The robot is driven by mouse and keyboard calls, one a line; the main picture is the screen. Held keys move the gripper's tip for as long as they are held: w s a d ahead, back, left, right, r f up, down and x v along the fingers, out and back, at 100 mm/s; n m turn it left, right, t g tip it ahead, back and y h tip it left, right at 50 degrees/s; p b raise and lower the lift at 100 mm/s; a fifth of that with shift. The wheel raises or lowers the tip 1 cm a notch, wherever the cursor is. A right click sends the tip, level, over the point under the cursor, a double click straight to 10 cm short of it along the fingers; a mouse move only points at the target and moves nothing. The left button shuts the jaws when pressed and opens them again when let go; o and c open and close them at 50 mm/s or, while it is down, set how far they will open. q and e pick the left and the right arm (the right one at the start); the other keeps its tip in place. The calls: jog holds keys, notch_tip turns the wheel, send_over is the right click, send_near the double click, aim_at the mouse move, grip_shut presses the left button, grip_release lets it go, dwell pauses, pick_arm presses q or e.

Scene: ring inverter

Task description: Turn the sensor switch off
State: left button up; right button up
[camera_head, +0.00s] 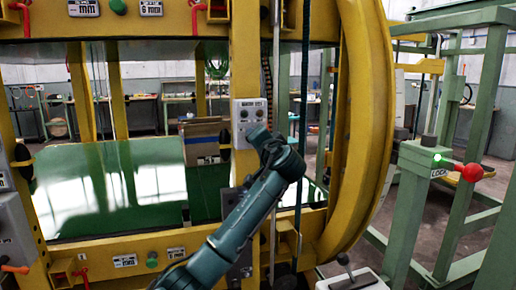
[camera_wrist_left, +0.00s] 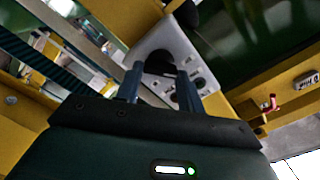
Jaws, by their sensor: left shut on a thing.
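A pale switch panel (camera_head: 248,115) is fixed to a yellow post of the machine, with a label on top and small dark knobs below it. My left gripper (camera_head: 264,138) reaches up to the panel's lower part, and my arm hides that part in the head view. In the left wrist view the same panel (camera_wrist_left: 184,52) appears tilted. A dark round switch knob (camera_wrist_left: 159,62) lies between the two fingertips of my left gripper (camera_wrist_left: 160,78), which is shut on it. Smaller dark knobs (camera_wrist_left: 199,84) sit beside it. The knob's setting cannot be read. My right gripper is not in view.
Yellow frame beams and a large curved yellow ring (camera_head: 362,120) stand close to the right of my arm. A glossy green sheet (camera_head: 110,190) lies left. A green post with a red-knobbed lever (camera_head: 470,172) marked LOCK stands further right.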

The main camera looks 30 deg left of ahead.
pick_arm(q)
jog(key=shift+f+n, duration=0.1)
jog(key=shift+n, duration=0.4)
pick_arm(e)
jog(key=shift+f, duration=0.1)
pick_arm(q)
jog(key=o, duration=1)
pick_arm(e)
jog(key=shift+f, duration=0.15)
pick_arm(q)
jog(key=b+v, duration=0.1)
jog(key=v, duration=1.2)
jog(key=shift+b, duration=0.4)
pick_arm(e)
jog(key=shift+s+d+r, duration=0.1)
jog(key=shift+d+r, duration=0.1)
pick_arm(q)
jog(key=shift+s, duration=0.1)
